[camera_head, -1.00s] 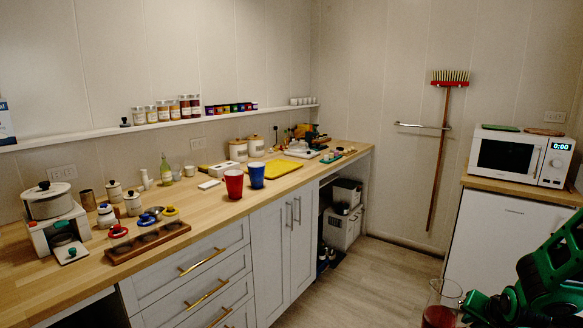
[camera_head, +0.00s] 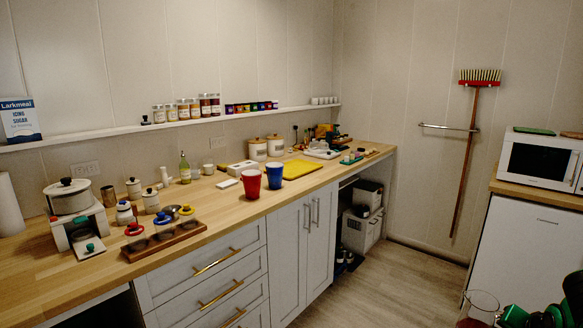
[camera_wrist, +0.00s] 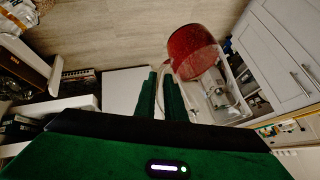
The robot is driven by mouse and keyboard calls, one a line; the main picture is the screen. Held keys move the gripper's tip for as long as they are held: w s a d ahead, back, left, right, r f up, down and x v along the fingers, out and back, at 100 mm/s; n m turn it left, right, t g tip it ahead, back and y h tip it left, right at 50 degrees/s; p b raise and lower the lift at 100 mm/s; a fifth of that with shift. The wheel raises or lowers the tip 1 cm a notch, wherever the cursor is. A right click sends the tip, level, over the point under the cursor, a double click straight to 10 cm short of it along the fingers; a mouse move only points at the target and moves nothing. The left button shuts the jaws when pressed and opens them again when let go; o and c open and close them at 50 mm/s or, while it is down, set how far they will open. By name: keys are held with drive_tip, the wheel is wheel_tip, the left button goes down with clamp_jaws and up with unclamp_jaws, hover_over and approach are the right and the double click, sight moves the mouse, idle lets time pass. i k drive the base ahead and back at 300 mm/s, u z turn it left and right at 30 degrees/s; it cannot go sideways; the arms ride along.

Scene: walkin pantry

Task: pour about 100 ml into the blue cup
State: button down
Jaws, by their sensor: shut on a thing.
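The blue cup (camera_head: 275,176) stands upright on the wooden counter, just right of a red cup (camera_head: 250,184). I cannot see into either cup. A clear glass jug (camera_head: 480,309) with red liquid is at the bottom right of the head view, cut off by the frame edge. It also shows in the wrist view as a red-looking round vessel (camera_wrist: 192,50) with a handle. My green gripper (camera_head: 505,315) is beside the jug, and its fingers (camera_wrist: 160,88) are shut on the jug's handle. The jug is far from the blue cup, off to its right.
A yellow board (camera_head: 303,169) lies behind the cups. A wooden tray (camera_head: 165,242) with small lidded things is to the left. White canisters (camera_head: 257,150) stand at the back. The counter front before the cups is clear. A white fridge (camera_head: 525,250) stands at right.

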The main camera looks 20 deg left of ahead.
sight(274, 170)
drive_tip(key=z, duration=0.05)
drive_tip(key=i, duration=1.25)
drive_tip(key=u, duration=1.8)
